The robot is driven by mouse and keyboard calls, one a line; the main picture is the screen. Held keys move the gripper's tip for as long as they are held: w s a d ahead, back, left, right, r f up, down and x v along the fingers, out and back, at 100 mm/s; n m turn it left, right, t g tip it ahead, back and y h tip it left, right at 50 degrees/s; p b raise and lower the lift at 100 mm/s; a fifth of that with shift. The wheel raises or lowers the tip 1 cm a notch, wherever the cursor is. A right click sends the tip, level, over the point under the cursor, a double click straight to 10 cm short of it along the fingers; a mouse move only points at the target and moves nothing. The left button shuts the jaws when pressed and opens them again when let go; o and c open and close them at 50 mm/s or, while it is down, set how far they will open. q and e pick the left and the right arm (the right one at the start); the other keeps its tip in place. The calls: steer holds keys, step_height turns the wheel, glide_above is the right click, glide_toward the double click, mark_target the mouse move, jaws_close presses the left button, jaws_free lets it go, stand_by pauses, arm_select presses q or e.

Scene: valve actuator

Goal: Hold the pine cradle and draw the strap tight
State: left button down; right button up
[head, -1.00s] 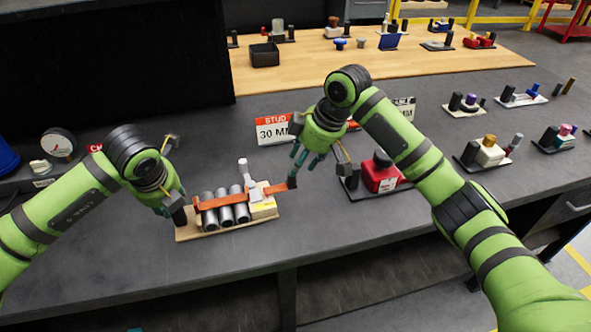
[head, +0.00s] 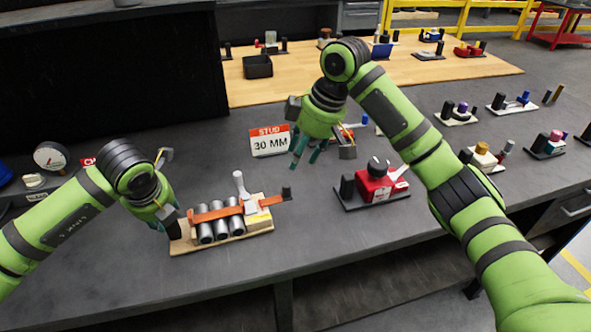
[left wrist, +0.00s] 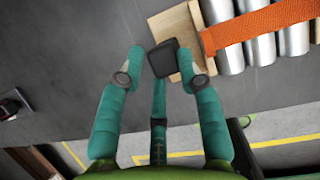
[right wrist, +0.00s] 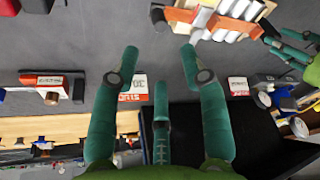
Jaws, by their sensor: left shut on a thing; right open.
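The pine cradle (head: 258,227) stands on the dark bench and bears several grey cylinders (head: 221,229). The orange strap (head: 213,213) runs across them, and its tail reaches right to a black tab (head: 287,193). A white lever (head: 239,184) stands up at the cradle's right part. My left gripper (head: 167,214) is at the cradle's left end, shut on the black block (left wrist: 163,58) there. My right gripper (head: 321,152) is open and empty, above and beyond the tab, apart from it. The right wrist view shows the tab (right wrist: 157,15) ahead of its spread fingers.
A red device on a dark plate (head: 378,184) stands right of the cradle. A "STUD 30 MM" sign (head: 269,141) stands behind it. A gauge (head: 50,156) is at the far left. Several small assemblies stand farther right. The bench in front of the cradle is clear.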

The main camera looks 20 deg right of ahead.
mark_target(286, 185)
steer(key=a+f+h, duration=0.1)
steer(key=f, duration=0.2)
steer(key=w+a+f+g+h, duration=0.1)
steer(key=f, duration=0.3)
steer(key=w+a+f+g+h, duration=0.1)
steer(key=f, duration=0.3)
stand_by(0.4)
steer(key=shift+c, duration=0.4)
steer(key=shift+r, duration=0.1)
jaws_close()
